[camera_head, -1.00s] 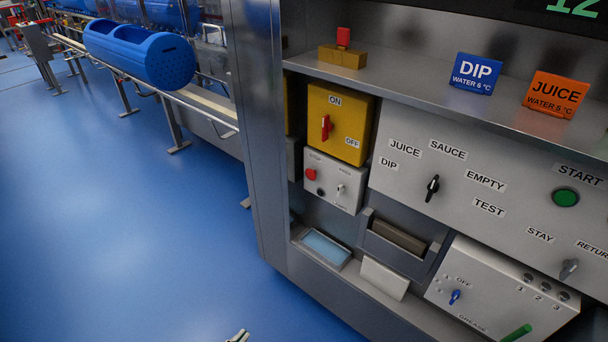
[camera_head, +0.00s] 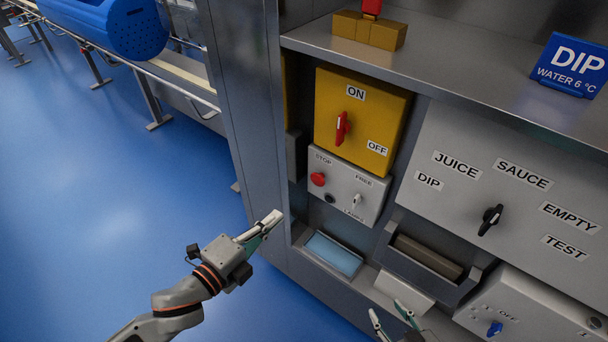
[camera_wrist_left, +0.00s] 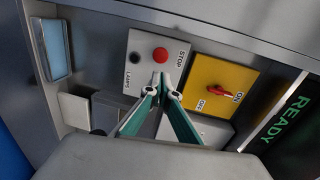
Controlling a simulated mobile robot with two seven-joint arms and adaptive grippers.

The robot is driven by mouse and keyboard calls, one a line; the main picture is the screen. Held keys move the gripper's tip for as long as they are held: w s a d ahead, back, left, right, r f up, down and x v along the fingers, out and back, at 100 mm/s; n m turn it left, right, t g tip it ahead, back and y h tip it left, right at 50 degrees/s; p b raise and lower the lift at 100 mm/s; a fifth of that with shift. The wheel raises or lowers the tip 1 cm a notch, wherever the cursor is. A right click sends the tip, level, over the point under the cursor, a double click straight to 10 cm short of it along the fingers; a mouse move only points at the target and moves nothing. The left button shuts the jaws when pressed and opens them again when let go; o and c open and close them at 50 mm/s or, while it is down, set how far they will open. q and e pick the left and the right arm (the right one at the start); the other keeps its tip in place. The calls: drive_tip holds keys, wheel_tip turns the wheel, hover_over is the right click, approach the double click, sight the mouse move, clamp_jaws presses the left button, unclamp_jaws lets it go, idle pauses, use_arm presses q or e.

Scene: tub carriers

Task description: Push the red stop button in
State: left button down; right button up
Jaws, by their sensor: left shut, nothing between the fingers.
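The red stop button (camera_head: 318,179) is a round knob at the upper left of a small light-grey box (camera_head: 345,185), under the label STOP. In the left wrist view the stop button (camera_wrist_left: 160,54) shows just beyond my fingertips, with a visible gap in the picture. My left gripper (camera_head: 273,218) is shut and empty, left of and below the box. It also shows in the left wrist view (camera_wrist_left: 161,91). My right gripper (camera_head: 388,309) is at the bottom edge, its fingers apart and nothing seen between them; its body is cut off.
A yellow box (camera_head: 362,118) with a red ON/OFF switch sits right above the grey box. A black button (camera_head: 330,198) and a small switch (camera_head: 356,202) share the grey box. A steel post (camera_head: 245,110) stands left of the panel.

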sight(316, 180)
use_arm(q)
drive_tip(key=shift+d+r, duration=0.1)
use_arm(e)
drive_tip(key=shift+s+f, duration=0.25)
drive_tip(key=shift+s, duration=0.05)
use_arm(q)
drive_tip(key=x, duration=1.3)
drive_tip(key=shift+w+d+b, duration=0.1)
drive_tip(key=shift+w+b, duration=0.15)
drive_tip(key=shift+b, duration=0.1)
drive_tip(key=shift+w+d, duration=0.15)
drive_tip(key=shift+w, duration=0.05)
use_arm(e)
drive_tip(key=shift+w+d+f, duration=0.1)
drive_tip(key=shift+w, duration=0.15)
